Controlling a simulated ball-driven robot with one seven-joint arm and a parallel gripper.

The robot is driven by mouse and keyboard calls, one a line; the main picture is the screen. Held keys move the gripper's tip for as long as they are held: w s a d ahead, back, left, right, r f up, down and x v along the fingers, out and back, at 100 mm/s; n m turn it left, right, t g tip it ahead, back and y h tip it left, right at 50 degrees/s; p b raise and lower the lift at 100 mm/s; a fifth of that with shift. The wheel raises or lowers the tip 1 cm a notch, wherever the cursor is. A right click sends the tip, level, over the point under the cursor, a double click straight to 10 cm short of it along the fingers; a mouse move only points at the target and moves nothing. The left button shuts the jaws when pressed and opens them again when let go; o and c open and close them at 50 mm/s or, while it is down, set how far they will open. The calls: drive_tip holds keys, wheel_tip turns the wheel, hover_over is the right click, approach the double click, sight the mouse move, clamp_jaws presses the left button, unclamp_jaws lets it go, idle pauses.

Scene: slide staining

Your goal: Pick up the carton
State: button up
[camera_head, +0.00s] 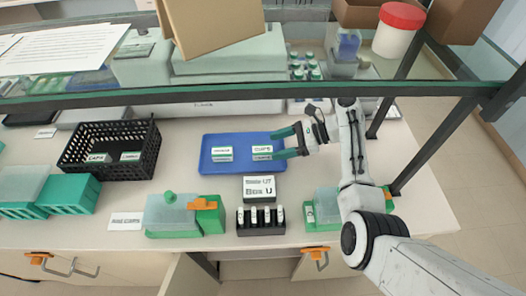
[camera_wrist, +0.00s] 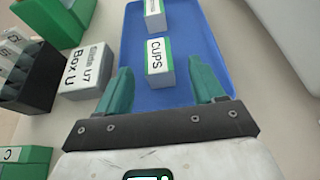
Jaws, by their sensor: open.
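A small white carton with a green edge, labelled CUPS (camera_head: 262,149), lies at the right part of the blue tray (camera_head: 240,166). It also shows in the wrist view (camera_wrist: 160,62), ahead of my fingers. A second, similar carton (camera_head: 222,154) lies to its left on the tray, and part of it shows at the top of the wrist view (camera_wrist: 155,14). My gripper (camera_head: 284,144) is open and empty over the tray's right edge. Its two teal fingers point toward the CUPS carton, with the carton lined up between them in the wrist view. I cannot tell the height gap.
A white box labelled Box U (camera_head: 260,188) and a black slide rack (camera_head: 261,223) stand in front of the tray. A black basket (camera_head: 108,150) is at left. A glass shelf edge (camera_head: 240,97) runs overhead behind the tray. Bare counter lies left of the tray.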

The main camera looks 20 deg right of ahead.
sight(267, 148)
drive_tip(key=x, duration=0.5)
drive_tip(key=shift+p, duration=0.35)
drive_tip(key=shift+c, duration=0.2)
drive_tip(key=c, duration=1)
